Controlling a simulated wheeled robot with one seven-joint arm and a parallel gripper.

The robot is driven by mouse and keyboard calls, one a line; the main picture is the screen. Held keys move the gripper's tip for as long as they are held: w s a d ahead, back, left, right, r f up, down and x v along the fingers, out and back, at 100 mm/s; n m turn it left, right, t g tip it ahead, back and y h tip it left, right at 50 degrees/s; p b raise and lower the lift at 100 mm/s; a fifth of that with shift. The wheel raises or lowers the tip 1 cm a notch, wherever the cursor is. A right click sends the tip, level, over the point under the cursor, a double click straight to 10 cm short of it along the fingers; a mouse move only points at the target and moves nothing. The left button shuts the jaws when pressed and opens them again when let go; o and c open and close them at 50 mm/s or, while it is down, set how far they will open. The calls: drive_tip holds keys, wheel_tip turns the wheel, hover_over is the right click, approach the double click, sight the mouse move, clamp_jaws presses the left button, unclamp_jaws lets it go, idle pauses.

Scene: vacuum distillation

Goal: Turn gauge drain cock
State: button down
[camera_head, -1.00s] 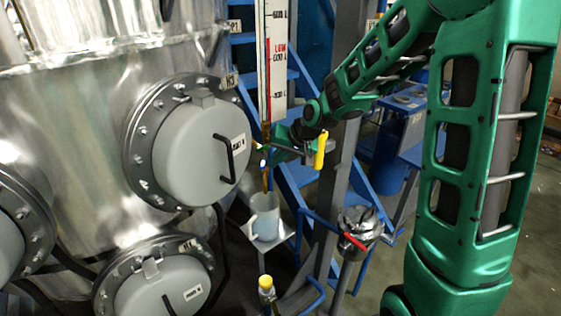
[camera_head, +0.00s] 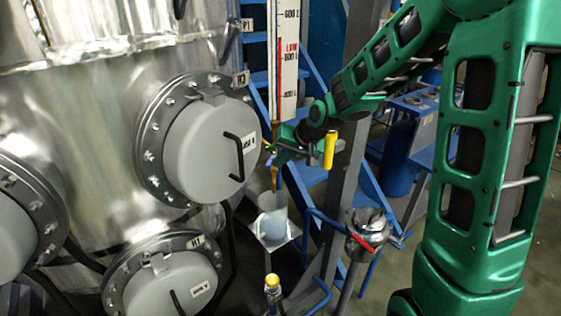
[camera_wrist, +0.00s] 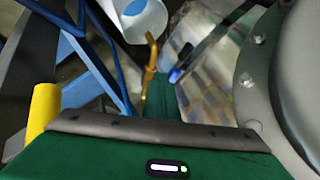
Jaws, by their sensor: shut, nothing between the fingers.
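The brass drain cock with its down-turned spout (camera_head: 274,180) hangs under the level gauge (camera_head: 284,60). The spout also shows in the wrist view (camera_wrist: 151,55). A small blue tip, seemingly the cock's lever (camera_wrist: 175,75), shows just right of the spout there; its full shape is hidden. My gripper (camera_head: 276,150) is shut and empty, beside the brass pipe at the cock's height. In the wrist view its green end (camera_wrist: 158,98) is close to the spout and blue tip. I cannot tell whether it touches either.
A beaker of pale liquid (camera_head: 272,222) stands on a small plate (camera_head: 285,238) below the spout. The steel vessel with bolted hatches (camera_head: 205,150) is close on the left. A blue stair frame (camera_head: 310,185) and a red-handled valve (camera_head: 367,232) are to the right.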

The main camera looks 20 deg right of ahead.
drive_tip(key=shift+w+a, duration=0.15)
drive_tip(key=shift+a, duration=0.55)
drive_tip(key=shift+w+a, duration=0.1)
drive_tip(key=shift+a, duration=0.65)
drive_tip(key=shift+s+d, duration=0.2)
drive_tip(key=shift+s, duration=0.05)
drive_tip(key=s+r, duration=0.8)
drive_tip(key=s, duration=0.1)
drive_tip(key=d+f+m+t+y, duration=0.1)
drive_tip(key=d+f+m+t, duration=0.1)
drive_tip(key=d+m, duration=0.5)
drive_tip(key=shift+m, duration=0.7)
drive_tip(key=shift+w+a+f, duration=1.1)
drive_tip(key=shift+w+a, duration=0.05)
drive_tip(key=shift+w, duration=0.5)
drive_tip(key=shift+w+a+f, duration=1.05)
drive_tip(key=shift+w+a, duration=0.1)
drive_tip(key=shift+w, duration=0.5)
drive_tip(key=shift+w+a+f, duration=1.1)
drive_tip(key=shift+w+a, duration=0.05)
drive_tip(key=shift+w, duration=0.5)
